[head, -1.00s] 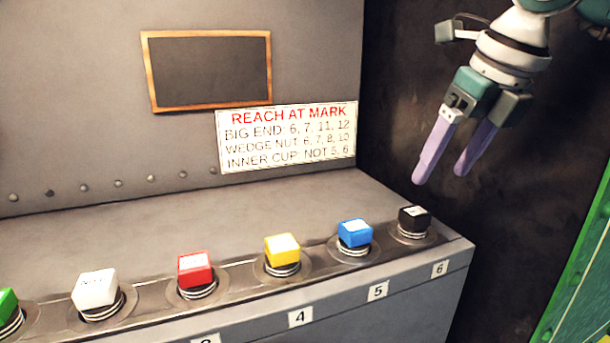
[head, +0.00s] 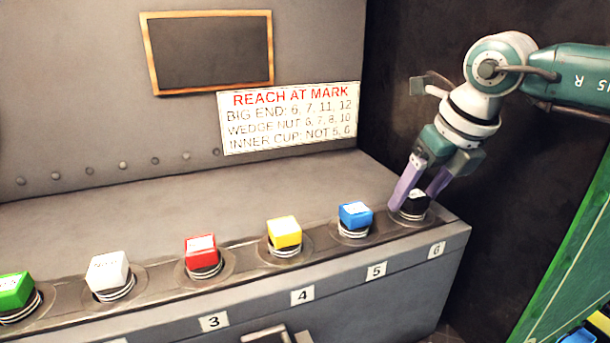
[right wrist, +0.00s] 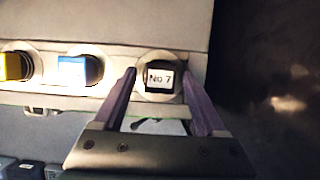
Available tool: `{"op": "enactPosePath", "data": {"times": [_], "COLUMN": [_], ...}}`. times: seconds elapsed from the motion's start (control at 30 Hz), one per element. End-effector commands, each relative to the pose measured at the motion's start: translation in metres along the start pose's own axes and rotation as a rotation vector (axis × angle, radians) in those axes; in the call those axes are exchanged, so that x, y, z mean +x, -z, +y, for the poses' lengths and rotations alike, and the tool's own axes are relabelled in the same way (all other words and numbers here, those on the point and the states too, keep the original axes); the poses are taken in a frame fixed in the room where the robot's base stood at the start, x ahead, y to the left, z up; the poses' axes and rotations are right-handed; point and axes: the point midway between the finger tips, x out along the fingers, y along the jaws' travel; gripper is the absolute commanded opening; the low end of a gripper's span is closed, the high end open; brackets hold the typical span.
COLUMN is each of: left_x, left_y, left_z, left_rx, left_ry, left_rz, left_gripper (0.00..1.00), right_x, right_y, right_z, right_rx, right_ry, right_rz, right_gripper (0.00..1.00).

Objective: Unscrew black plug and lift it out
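The black plug (head: 414,205) is a square-headed cap seated upright in the last socket at the right end of the ledge, above the number 6 plate. In the right wrist view the black plug (right wrist: 160,78) carries a white label reading "No 7". My right gripper (head: 415,198) is down at it from above, with one purple finger on each side of the head. In the right wrist view my right gripper (right wrist: 158,85) is open, with a small gap showing between each finger and the plug. My left gripper is not in view.
Blue (head: 355,215), yellow (head: 284,232), red (head: 202,251), white (head: 108,270) and green (head: 14,291) plugs stand along the ledge to the left. A wall sign (head: 289,117) and framed board (head: 208,53) are behind. A green panel (head: 575,255) stands at right.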

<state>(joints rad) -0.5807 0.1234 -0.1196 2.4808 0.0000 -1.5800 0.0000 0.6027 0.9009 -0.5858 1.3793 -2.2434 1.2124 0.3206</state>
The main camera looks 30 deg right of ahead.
Motion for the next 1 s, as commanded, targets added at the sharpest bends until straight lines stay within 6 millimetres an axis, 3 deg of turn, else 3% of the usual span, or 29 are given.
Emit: {"op": "enactPosePath", "data": {"times": [0.07, 0.63, 1.0], "left_x": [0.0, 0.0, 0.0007], "left_y": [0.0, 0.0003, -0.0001], "left_z": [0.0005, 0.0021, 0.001], "left_rx": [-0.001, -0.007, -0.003], "left_ry": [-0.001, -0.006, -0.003], "left_rz": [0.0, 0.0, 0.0], "left_gripper": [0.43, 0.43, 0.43], "right_x": [-0.0002, -0.0004, -0.0002], "right_y": [-0.0001, -0.0001, -0.0001], "right_z": [-0.0001, -0.0002, -0.0003], "right_rx": [0.0, 0.0, -0.002], "right_ry": [0.0, 0.0, -0.001], "right_rz": [0.0, 0.0, 0.0], "right_gripper": [0.63, 0.0, 0.0]}}
